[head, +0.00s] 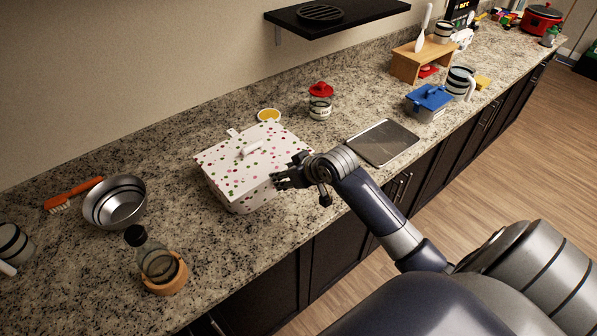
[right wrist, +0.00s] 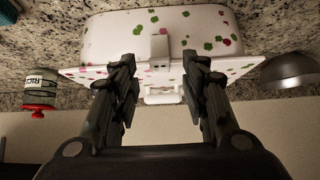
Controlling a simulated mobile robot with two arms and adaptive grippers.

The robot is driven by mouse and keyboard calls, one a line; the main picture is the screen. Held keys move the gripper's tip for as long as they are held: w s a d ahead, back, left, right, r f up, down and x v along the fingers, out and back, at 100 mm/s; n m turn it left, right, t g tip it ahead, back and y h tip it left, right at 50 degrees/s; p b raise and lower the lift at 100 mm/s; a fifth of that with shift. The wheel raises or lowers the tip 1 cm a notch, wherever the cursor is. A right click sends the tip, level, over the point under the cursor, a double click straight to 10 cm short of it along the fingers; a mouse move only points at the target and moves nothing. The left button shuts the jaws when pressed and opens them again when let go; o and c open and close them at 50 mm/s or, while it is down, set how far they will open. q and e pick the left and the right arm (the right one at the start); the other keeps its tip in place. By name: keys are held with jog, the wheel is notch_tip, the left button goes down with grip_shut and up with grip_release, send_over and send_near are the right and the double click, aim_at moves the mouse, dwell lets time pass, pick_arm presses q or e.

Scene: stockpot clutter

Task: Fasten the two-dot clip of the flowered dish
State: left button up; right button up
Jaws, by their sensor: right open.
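The flowered dish (head: 232,190) is a white box with coloured flowers, its lid (head: 225,155) on top with a white handle (head: 252,148). A white clip (head: 232,132) sticks out at the lid's far edge. In the right wrist view the dish (right wrist: 205,28) appears upside down. A white clip (right wrist: 160,47) with small dark marks, seemingly two dots, lies across the side wall there; I cannot tell if it is fastened. My right gripper (head: 283,180) is at the dish's right side. Its open fingers (right wrist: 160,95) flank that clip, with nothing held. My left gripper is out of view.
A red-lidded jar (head: 320,103) and a yellow-topped small dish (head: 269,115) stand behind the dish. A metal bowl (head: 116,203) and a bottle in a wooden holder (head: 165,275) are to the left. A dark flat slab (head: 383,142) lies to the right.

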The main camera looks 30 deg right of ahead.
jog(key=v, duration=0.8)
jog(key=shift+s+r, duration=0.2)
jog(key=shift+r, duration=0.05)
jog(key=s+a+f+g, duration=0.2)
jog(key=s+a+f, duration=0.2)
jog(key=s, duration=0.4)
jog(key=s+a+f+g, duration=0.2)
jog(key=s+a+f, duration=0.2)
jog(key=s, duration=0.4)
jog(key=s+a+f+g, duration=0.2)
jog(key=s+a+f, duration=0.2)
jog(key=s, duration=0.4)
notch_tip(320, 180, down, 36)
jog(key=s+n+b, duration=0.1)
jog(key=s+b, duration=0.1)
jog(key=b, duration=0.6)
jog(key=s+d+f+g+b, duration=0.1)
jog(key=s+f+b, duration=0.2)
jog(key=s+f, duration=0.5)
jog(key=s+d+f+g+h+b, duration=0.1)
jog(key=s+d+f+b, duration=0.1)
jog(key=s+f, duration=0.6)
notch_tip(320, 180, down, 5)
jog(key=shift+s+r+b, duration=0.15)
jog(key=shift+s+b, duration=0.05)
jog(key=shift+b, duration=0.55)
